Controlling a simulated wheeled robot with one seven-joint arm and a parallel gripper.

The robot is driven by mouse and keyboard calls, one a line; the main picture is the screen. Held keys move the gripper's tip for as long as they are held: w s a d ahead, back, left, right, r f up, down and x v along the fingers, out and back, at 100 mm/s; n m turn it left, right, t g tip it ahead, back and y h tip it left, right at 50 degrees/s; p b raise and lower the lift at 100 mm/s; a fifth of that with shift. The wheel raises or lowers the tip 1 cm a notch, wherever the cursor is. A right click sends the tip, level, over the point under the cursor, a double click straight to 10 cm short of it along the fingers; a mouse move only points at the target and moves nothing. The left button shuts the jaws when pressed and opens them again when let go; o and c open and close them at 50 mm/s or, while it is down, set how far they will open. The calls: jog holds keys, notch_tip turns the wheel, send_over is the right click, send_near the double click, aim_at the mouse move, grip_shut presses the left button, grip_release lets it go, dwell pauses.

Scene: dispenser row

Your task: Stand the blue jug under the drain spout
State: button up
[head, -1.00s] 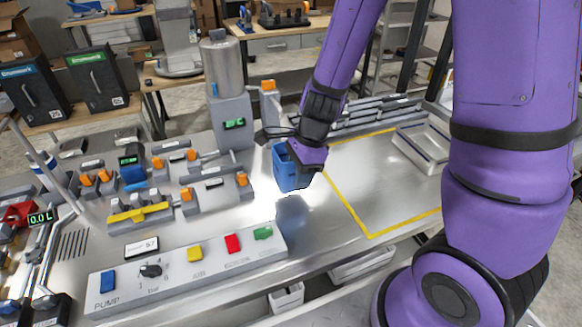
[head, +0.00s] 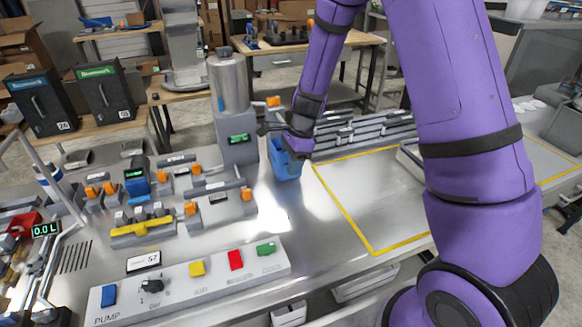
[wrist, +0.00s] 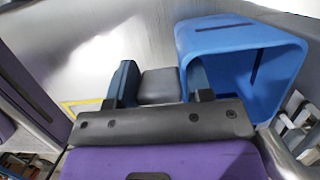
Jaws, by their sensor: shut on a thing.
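The blue jug (head: 285,160) is upright just right of the grey column with a metal tank, in the head view. My gripper (head: 297,137) is at its upper right side, shut on it. In the wrist view, the jug (wrist: 240,50) is on the right with its open top towards the camera. The gripper's fingers (wrist: 162,88) have a grey piece between them, and I cannot tell where it joins the jug. I cannot tell whether the jug's base touches the counter. The drain spout cannot be picked out for certain.
The tank column (head: 238,135) with a green display stands close left of the jug. Valves with orange knobs and a yellow bar (head: 143,226) are further left. A button panel (head: 190,280) runs along the front. A yellow-outlined area (head: 385,195) right of the jug is mostly clear.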

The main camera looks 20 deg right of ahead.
jog(key=shift+f, duration=0.9)
jog(key=shift+f, duration=0.15)
jog(key=o, duration=1.2)
jog(key=s+d+r+n+t, duration=0.1)
jog(key=s+d+r+n, duration=0.15)
jog(key=r, duration=0.75)
jog(key=s+d+r+n, duration=0.1)
jog(key=s+r+n, duration=0.15)
jog(key=r, duration=0.75)
jog(key=s+d+r+n+t+h, duration=0.1)
jog(key=s+r+n, duration=0.5)
jog(key=s, duration=0.6)
jog(key=s+d+r+n+t+h, duration=0.2)
jog(key=s+r+n, duration=0.4)
jog(key=s, duration=0.6)
jog(key=shift+s+d+n+t, duration=0.15)
jog(key=shift+d+n+t, duration=0.05)
jog(key=shift+n+t, duration=0.35)
